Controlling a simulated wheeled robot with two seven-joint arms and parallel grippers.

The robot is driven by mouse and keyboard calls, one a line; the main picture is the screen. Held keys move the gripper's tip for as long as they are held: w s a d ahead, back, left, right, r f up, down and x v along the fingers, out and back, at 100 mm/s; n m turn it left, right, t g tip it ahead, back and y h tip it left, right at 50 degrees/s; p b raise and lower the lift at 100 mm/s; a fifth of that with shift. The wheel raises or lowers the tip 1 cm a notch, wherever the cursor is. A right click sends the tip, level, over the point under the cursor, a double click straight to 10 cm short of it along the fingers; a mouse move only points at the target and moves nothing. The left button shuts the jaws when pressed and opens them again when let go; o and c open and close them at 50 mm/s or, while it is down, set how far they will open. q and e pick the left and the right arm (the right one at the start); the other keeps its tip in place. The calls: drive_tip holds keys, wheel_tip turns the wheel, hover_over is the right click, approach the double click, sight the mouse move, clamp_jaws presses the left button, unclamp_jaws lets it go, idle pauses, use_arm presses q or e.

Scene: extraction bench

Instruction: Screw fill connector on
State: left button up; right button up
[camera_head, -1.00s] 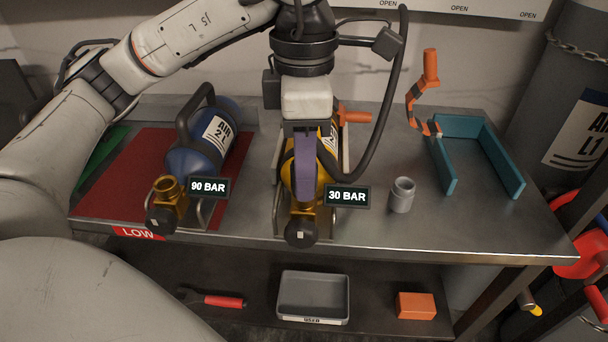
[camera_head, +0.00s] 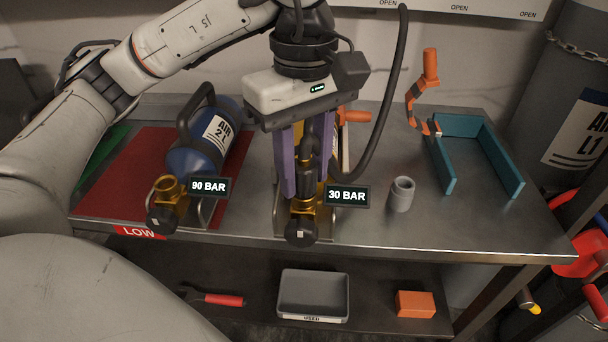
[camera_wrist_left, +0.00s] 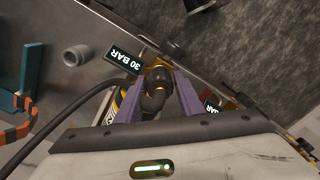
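The black fill connector (camera_head: 306,174) stands upright on the brass valve of the yellow cylinder, beside the 30 BAR tag. My left gripper (camera_head: 307,188) points down over it, with one purple finger on each side. In the left wrist view the connector (camera_wrist_left: 158,80) lies between the two fingertips, with a black hose running off to the left. The yellow cylinder (camera_wrist_left: 108,112) is mostly hidden by the gripper. I cannot see how deeply the thread is engaged. My right gripper is not in view.
A blue cylinder (camera_head: 190,155) with a brass valve and a 90 BAR tag lies on the red mat at left. A grey cap-like fitting (camera_head: 401,194) stands to the right. A teal bracket (camera_head: 502,165) and an orange-handled tool (camera_head: 430,70) are farther right.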

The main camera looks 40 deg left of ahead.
use_arm(q)
drive_tip(key=shift+o, duration=1.1)
